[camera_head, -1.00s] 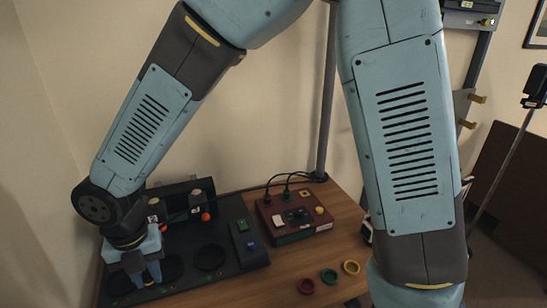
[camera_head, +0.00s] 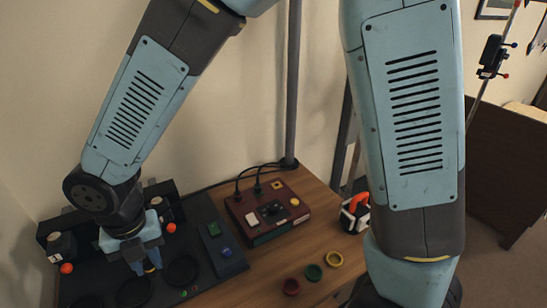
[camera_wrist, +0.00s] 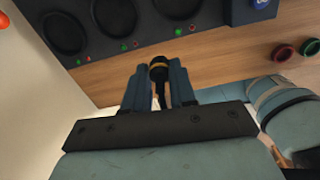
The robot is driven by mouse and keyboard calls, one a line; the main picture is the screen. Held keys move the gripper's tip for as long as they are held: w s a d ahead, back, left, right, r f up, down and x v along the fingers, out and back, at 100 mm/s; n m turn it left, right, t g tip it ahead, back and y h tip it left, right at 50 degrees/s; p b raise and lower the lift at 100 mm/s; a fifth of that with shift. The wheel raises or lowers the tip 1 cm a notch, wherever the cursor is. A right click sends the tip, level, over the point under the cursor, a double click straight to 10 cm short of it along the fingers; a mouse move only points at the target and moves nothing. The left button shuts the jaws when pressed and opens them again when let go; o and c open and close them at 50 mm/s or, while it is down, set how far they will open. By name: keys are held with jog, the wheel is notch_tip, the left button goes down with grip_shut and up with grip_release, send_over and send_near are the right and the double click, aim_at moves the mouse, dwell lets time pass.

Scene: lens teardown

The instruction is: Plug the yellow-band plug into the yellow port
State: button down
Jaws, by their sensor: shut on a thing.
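My gripper (camera_wrist: 160,92) is shut on the yellow-band plug (camera_wrist: 158,70), a black plug with a yellow ring, held between the fingertips in the wrist view.
The dark panel (camera_head: 205,225) has round recesses, small lights and green and blue buttons. Two black cables (camera_head: 255,172) run into the box's back. A post stands behind the box.

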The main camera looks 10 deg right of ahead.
jog(key=w+d+m, duration=0.3)
jog(key=w+d, duration=0.2)
jog(key=w, duration=0.6)
jog(key=w+d+m, duration=0.4)
jog(key=w+d, duration=0.6)
jog(key=d, duration=0.3)
jog(key=w+d+m, duration=0.5)
jog(key=w+d, duration=0.6)
jog(key=d, duration=0.2)
jog(key=shift+f, duration=0.4)
jog(key=shift+d+f, duration=0.1)
jog(key=shift+f, duration=2.75)
jog(key=shift+f, duration=0.55)
jog(key=c, duration=0.8)
grip_release()
jog(key=shift+c, duration=0.2)
